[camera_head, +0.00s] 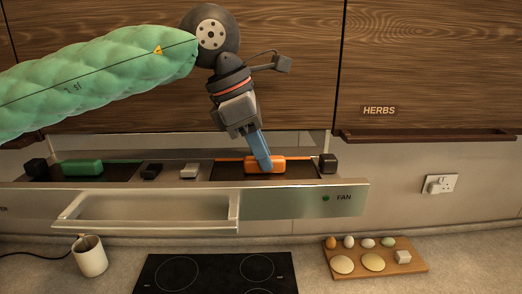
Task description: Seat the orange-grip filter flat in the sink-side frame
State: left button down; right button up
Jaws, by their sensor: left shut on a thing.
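The orange-grip filter (283,173) is a dark panel with an orange edge, lying in the right-hand frame of the range hood. Its orange grip (252,166) stands up at the middle. My left gripper (264,165) reaches down from above with its blue fingers shut on the orange grip. The fingers hide part of the grip. The filter looks about level with the frame, but I cannot tell whether it lies fully flat. My right gripper is not in view.
A green-grip filter (82,168) lies in the left part of the hood. Dark and pale blocks (189,171) sit between the filters. A pale rail handle (150,222) juts out in front. Below are a mug (90,257), a hob (215,275) and a board (408,266) with eggs.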

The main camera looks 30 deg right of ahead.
pick_arm(q)
jog(key=c, duration=1.3)
grip_release()
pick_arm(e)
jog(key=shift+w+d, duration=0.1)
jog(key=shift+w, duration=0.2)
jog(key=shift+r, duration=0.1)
pick_arm(q)
jog(key=shift+r+p, duration=0.2)
jog(key=shift+p, duration=0.1)
jog(key=shift+w+a+r, duration=0.1)
jog(key=shift+w+r, duration=0.05)
jog(key=shift+r, duration=0.15)
jog(key=p+v, duration=0.1)
jog(key=v, duration=1)
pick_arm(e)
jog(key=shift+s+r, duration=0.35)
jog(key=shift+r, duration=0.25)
pick_arm(q)
jog(key=shift+r, duration=0.1)
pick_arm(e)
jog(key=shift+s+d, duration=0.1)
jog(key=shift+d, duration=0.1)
